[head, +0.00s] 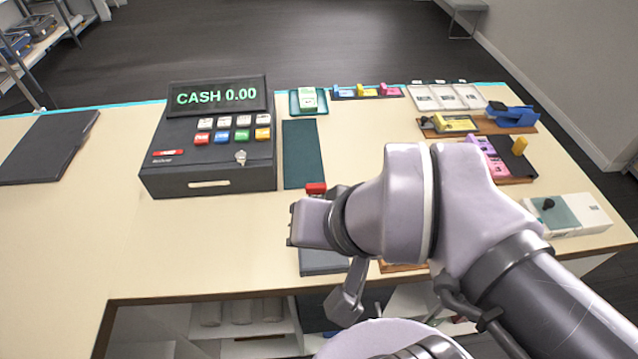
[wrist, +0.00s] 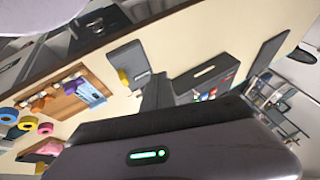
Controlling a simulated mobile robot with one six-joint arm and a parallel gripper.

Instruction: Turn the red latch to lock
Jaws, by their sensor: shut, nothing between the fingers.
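A dark cash register (head: 210,170) with a green "CASH 0.00" display stands left of my arm in the head view. A flat red bar (head: 167,153) lies on its top left, and a silver key-like piece (head: 240,157) is at its right. A small red block (head: 316,188) shows just behind my wrist; I cannot tell which red piece is the latch. My gripper (wrist: 157,88) shows in the wrist view with dark fingers together and empty, apart from the register (wrist: 208,75). In the head view my wrist hides the fingers.
A dark green mat (head: 303,155) lies right of the register. Trays (head: 445,97), a blue tape dispenser (head: 512,115) and a white box (head: 570,215) line the right side. A dark folder (head: 48,146) lies far left. The counter's front left is clear.

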